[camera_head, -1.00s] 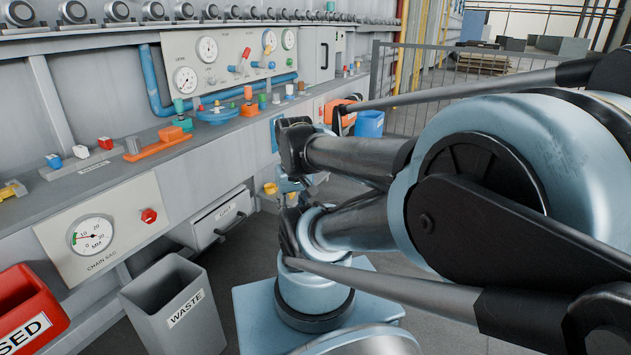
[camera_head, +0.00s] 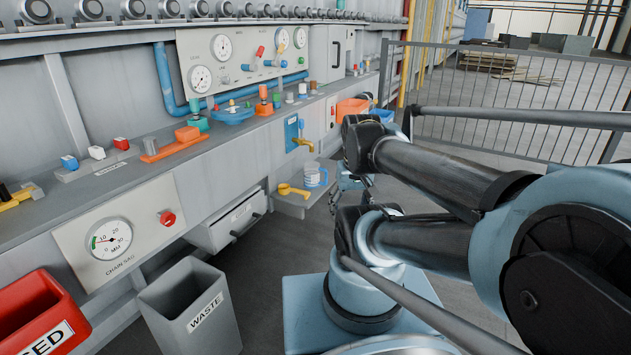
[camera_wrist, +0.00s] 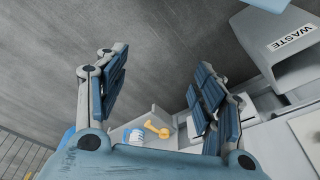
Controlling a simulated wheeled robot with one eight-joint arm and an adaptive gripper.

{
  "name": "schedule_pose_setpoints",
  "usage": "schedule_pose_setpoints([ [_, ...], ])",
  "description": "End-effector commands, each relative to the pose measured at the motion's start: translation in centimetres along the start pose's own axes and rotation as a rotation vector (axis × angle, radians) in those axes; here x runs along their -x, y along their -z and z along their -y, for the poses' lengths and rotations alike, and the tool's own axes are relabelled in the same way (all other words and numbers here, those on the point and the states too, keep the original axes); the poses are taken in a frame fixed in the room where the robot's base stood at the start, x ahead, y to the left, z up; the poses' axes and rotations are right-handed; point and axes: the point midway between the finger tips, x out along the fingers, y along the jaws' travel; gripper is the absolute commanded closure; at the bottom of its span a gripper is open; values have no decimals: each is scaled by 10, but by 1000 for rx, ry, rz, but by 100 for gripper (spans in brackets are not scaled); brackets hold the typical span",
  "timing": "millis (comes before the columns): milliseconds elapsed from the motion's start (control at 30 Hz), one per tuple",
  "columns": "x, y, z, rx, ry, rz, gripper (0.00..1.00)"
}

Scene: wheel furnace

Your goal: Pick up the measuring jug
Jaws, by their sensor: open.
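The measuring jug (camera_head: 314,174), a pale clear vessel with blue marks, stands on a small grey shelf (camera_head: 299,208) low along the wall. In the wrist view the jug (camera_wrist: 134,136) shows near the bottom centre, partly hidden by my gripper's palm. A yellow scoop-like thing (camera_head: 292,190) lies beside it. My gripper (camera_wrist: 158,76) is open with nothing between its fingers. In the head view my gripper (camera_head: 350,184) is partly hidden by my arm, to the right of the jug and apart from it.
A blue dispenser with a yellow tap (camera_head: 303,143) is on the wall above the shelf. A grey drawer (camera_head: 225,222) stands out to the left. The grey waste bin (camera_head: 188,308) and red bin (camera_head: 38,312) are nearer. A railing (camera_head: 505,95) stands behind.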

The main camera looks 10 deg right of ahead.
Motion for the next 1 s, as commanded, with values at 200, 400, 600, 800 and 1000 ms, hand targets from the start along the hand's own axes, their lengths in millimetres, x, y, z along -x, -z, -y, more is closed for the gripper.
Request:
schedule_pose_setpoints([
  [200, 16, 38, 11, -111, 69, 2, 12],
  [400, 31, 86, 26, -256, 160, 10, 12],
  [600, 39, 138, 36, -402, 252, 24, 12],
  [800, 41, 193, 43, -546, 343, 45, 12],
  [1000, 37, 249, 46, -687, 435, 73, 12],
])
